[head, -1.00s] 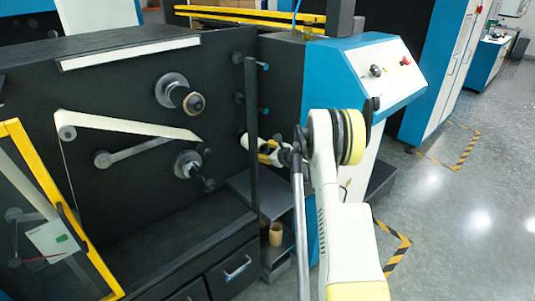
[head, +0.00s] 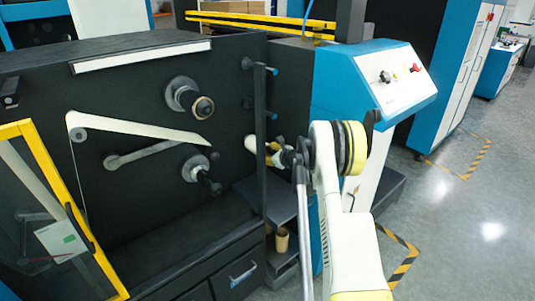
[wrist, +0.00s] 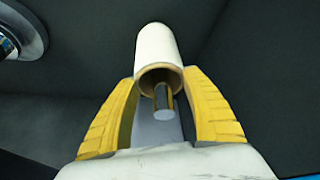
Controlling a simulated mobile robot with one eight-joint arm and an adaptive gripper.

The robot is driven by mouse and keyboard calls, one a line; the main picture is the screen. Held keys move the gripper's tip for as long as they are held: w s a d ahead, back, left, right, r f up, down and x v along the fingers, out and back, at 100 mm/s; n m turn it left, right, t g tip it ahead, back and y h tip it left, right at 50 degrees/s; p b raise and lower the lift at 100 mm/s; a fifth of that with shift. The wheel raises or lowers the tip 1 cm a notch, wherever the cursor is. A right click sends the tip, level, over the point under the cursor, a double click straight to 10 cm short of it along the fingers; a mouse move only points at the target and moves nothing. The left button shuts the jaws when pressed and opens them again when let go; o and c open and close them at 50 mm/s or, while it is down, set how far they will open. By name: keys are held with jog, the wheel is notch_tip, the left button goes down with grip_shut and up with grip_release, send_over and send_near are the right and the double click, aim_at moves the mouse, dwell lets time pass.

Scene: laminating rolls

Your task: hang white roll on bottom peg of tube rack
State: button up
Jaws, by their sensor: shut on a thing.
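The white roll (wrist: 155,45) is a pale tube with a brown core, held between the two yellow fingers of my gripper (wrist: 162,95) in the wrist view. Its open end faces the camera. A short grey rod (wrist: 164,102) shows at that opening; I cannot tell whether it is a rack peg. In the head view, the roll (head: 251,144) is beside the dark post of the tube rack (head: 260,95), and my gripper (head: 275,154) is to its right. Blue-tipped upper pegs (head: 271,71) show on the rack. The bottom peg is not clearly visible.
The black machine panel with roller spindles (head: 190,97) stands left of the rack. A brown tube (head: 282,239) stands on a low shelf below. A blue and white control console (head: 385,80) stands close on the right. Open floor (head: 450,220) lies farther right.

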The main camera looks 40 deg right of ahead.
jog(key=o, duration=1.4)
jog(key=shift+o, duration=0.2)
